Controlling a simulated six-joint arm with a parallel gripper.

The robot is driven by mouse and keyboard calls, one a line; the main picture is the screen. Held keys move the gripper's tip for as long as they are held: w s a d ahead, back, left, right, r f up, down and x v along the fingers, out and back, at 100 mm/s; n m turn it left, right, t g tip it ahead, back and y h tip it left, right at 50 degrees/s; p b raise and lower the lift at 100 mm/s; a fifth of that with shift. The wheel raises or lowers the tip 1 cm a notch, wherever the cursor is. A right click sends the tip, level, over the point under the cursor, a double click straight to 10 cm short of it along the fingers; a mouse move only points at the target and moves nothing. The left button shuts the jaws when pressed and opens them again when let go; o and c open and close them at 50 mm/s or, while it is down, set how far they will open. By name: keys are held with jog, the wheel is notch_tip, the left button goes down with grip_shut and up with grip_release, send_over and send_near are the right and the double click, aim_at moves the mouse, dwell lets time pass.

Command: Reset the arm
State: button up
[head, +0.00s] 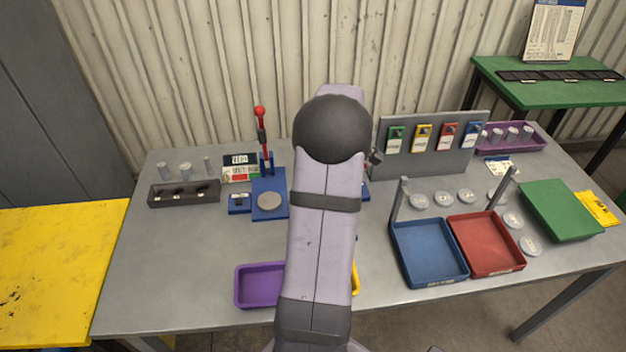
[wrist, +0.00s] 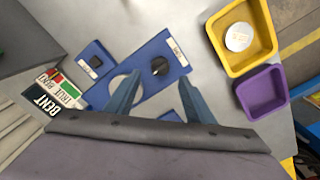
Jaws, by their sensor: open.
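My gripper (wrist: 160,84) shows in the wrist view as two blue-grey fingers, spread apart with nothing between them. They hang over the blue fixture (wrist: 188,55), which carries a black knob (wrist: 160,66) and a pale round disc that a finger partly covers. In the head view my arm crosses the middle of the grey table (head: 150,270) and hides the gripper. There the blue fixture (head: 270,184) shows left of the arm, with a red-knobbed lever (head: 260,112) behind it.
A purple tray (head: 258,285) and a yellow tray (wrist: 235,58) holding a disc are near the front edge. Blue (head: 405,235) and red (head: 488,272) trays, several discs and a green block (head: 560,208) fill the right. A grey panel (head: 455,165) stands behind. The front left is clear.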

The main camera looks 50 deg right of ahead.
jog(key=w+a+r, duration=0.1)
jog(key=w+a, duration=0.3)
jog(key=a, duration=0.7)
jog(key=w+a+r, duration=0.1)
jog(key=w+a, duration=0.3)
jog(key=a, duration=0.6)
jog(key=s+a, duration=0.4)
jog(key=a, duration=0.5)
jog(key=s+a+f, duration=0.1)
jog(key=s+a, duration=0.2)
jog(key=a, duration=0.6)
jog(key=shift+s+f, duration=0.2)
jog(key=shift+s, duration=0.15)
